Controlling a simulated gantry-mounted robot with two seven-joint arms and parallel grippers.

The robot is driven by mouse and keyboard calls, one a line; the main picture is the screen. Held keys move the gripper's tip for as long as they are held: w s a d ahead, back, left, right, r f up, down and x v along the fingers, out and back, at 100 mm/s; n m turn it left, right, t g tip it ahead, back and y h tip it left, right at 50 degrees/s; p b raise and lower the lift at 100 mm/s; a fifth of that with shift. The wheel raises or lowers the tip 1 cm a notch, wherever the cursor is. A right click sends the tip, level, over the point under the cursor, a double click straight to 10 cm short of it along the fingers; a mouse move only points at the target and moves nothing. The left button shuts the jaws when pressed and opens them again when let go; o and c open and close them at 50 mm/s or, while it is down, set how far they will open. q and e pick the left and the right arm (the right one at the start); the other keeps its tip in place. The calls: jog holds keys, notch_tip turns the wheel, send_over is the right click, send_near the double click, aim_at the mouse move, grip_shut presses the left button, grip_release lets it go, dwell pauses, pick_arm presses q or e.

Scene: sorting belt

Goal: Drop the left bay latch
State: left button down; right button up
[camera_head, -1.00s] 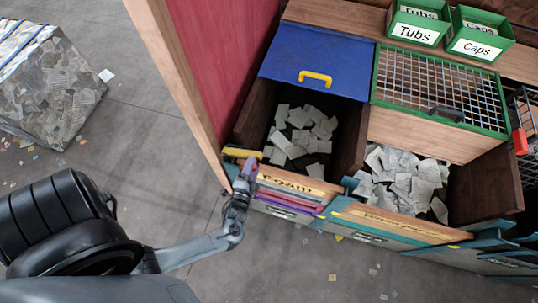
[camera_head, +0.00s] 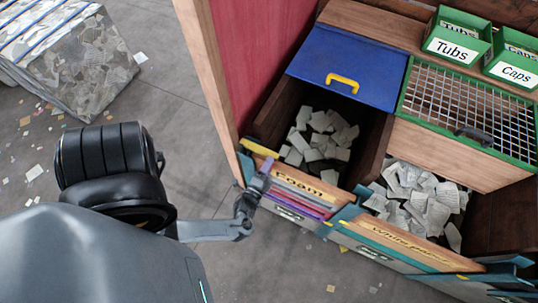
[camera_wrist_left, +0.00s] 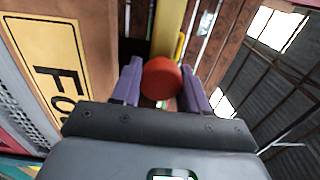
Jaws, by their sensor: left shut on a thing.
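The left bay latch is a yellow bar (camera_head: 258,147) at the front left corner of the left bay, above the "Foam" label. In the left wrist view its yellow bar (camera_wrist_left: 168,28) runs away from me, with a round red knob (camera_wrist_left: 161,78) at the near end. My left gripper (camera_head: 264,168) is at this latch. In the left wrist view its two purple fingers (camera_wrist_left: 161,84) stand either side of the red knob, shut on it. In the head view the knob is hidden by the gripper. My right gripper is not in view.
The left bay holds pale scraps (camera_head: 318,137) under a raised blue lid (camera_head: 345,65) with a yellow handle. The right bay holds more scraps (camera_head: 420,200) beside a green-framed mesh lid (camera_head: 465,105). A wooden post (camera_head: 210,80) stands close left of the latch.

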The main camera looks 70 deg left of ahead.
pick_arm(q)
jog(key=shift+f, duration=0.2)
jog(key=c, duration=0.8)
grip_release()
jog(key=shift+o, duration=1.1)
jog(key=shift+w+d, duration=0.1)
jog(key=b+v, duration=0.1)
jog(key=v, duration=0.9)
jog(key=shift+s+d, duration=0.25)
jog(key=shift+s, duration=0.05)
jog(key=shift+r, duration=0.1)
